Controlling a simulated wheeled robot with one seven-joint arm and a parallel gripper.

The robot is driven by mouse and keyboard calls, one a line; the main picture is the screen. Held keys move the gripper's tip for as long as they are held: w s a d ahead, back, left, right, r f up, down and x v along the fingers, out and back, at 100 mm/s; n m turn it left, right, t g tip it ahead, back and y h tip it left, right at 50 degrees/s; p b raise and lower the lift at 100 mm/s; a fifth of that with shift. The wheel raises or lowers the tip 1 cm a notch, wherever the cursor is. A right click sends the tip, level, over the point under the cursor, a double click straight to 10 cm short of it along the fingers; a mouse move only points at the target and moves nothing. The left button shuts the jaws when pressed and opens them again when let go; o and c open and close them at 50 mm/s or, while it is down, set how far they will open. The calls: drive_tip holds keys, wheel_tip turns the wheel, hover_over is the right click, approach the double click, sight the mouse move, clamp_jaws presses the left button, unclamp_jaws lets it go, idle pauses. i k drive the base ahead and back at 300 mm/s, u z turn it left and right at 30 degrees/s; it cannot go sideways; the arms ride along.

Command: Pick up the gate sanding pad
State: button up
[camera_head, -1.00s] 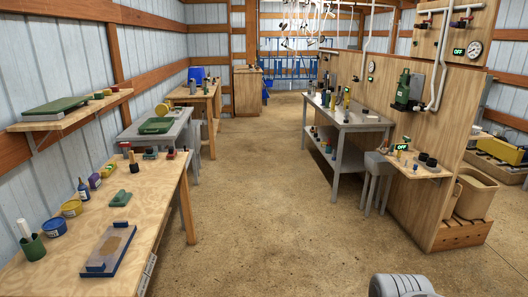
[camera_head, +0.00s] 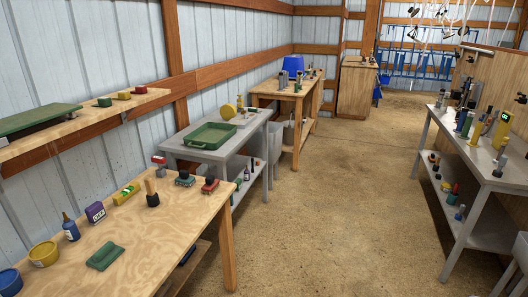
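A green, block-like pad (camera_head: 104,257) lies flat on the near wooden workbench (camera_head: 170,232) at the lower left. It may be the gate sanding pad, but I see no label that settles this. Small tools with red and dark parts, a red one (camera_head: 210,186) and a dark grey one (camera_head: 185,179), sit near the bench's far right corner. My gripper is not in view.
A purple box (camera_head: 96,212), a blue bottle (camera_head: 70,228) and a yellow tub (camera_head: 43,254) stand behind the pad. A wooden wall shelf (camera_head: 90,122) overhangs the bench. A grey table (camera_head: 486,160) stands at right. The floor (camera_head: 350,215) between is clear.

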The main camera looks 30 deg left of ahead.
sight(184, 179)
drive_tip(key=u, duration=0.4)
drive_tip(key=i, duration=1.45)
drive_tip(key=u, duration=1.8)
drive_tip(key=i, duration=1.1)
drive_tip(key=u, duration=0.85)
drive_tip(key=i, duration=0.3)
drive_tip(key=u, duration=0.1)
